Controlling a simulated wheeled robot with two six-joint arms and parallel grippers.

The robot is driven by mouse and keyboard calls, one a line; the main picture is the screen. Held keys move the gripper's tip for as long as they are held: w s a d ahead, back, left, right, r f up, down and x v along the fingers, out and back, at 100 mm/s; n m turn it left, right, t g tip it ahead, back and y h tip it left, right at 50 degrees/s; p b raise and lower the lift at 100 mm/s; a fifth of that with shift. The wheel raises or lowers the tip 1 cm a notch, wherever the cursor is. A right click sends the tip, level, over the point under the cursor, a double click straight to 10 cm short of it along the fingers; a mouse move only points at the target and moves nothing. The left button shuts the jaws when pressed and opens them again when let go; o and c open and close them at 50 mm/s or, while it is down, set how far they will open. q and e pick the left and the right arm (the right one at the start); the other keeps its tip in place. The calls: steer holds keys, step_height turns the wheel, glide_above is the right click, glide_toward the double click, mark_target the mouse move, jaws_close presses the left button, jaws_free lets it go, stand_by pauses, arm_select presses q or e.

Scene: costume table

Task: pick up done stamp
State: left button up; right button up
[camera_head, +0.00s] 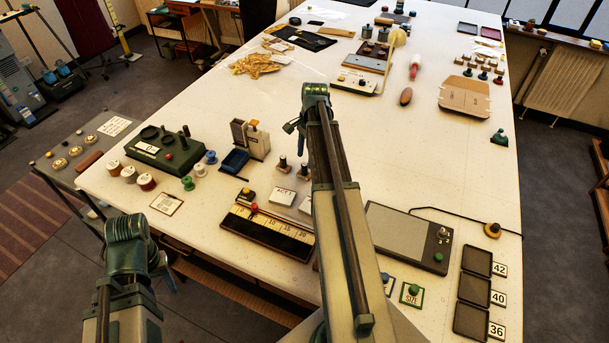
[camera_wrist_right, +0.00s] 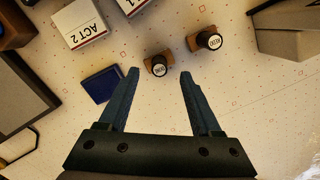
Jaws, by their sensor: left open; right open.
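Two small stamps with dark round handles stand side by side on the table, (camera_head: 304,170) and (camera_head: 283,163) in the head view. In the right wrist view, one stamp (camera_wrist_right: 158,68) is just past the gap between my fingertips. The other stamp (camera_wrist_right: 213,41) is farther off, to the right. Their white top labels are too small to read surely, so I cannot tell which is the done stamp. My right gripper (camera_wrist_right: 158,75) is open and empty, above the table; in the head view the arm partly hides it. My left gripper (camera_head: 165,265) is off the table's near left edge.
A blue pad (camera_wrist_right: 100,85) lies beside the left finger in the wrist view. White ACT boxes (camera_head: 284,195) stand nearer me than the stamps. A grey holder (camera_head: 257,142) and blue tray (camera_head: 235,160) are to the left.

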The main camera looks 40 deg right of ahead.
mark_target(305, 164)
steer(key=f+b, duration=0.2)
steer(key=f, duration=0.1)
steer(key=f+b, duration=0.1)
steer(key=shift+a+f+b, duration=0.25)
steer(key=shift+b, duration=0.1)
steer(key=shift+r, duration=0.1)
jaws_close()
